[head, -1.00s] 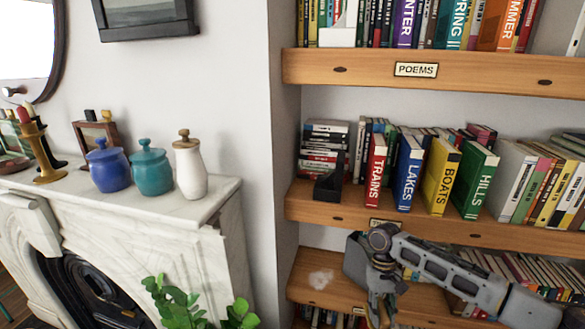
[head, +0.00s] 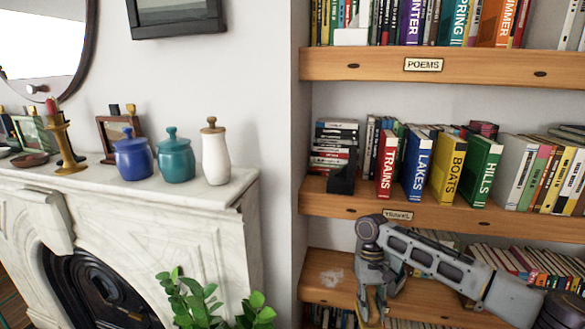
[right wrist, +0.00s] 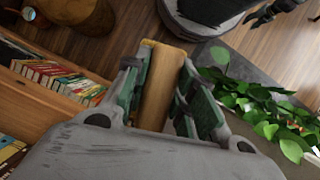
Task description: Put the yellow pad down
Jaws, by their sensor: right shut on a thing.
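My right gripper (head: 372,305) hangs in front of the lower bookshelf in the head view, fingers pointing down. In the right wrist view its two green-lined fingers (right wrist: 158,95) are shut on the yellow pad (right wrist: 160,84), which shows as a tan-yellow block between them. In the head view a small bit of yellow (head: 371,323) shows at the fingers, cut off by the bottom edge. The pad appears to be held clear of any surface. My left gripper does not show in the head view.
The lower shelf (head: 325,294) has a bare stretch at its left end, left of my gripper, with a pale patch on it. The middle shelf (head: 345,205) holds several upright books. A leafy plant (head: 205,305) stands by the marble fireplace (head: 150,235), left of the shelves.

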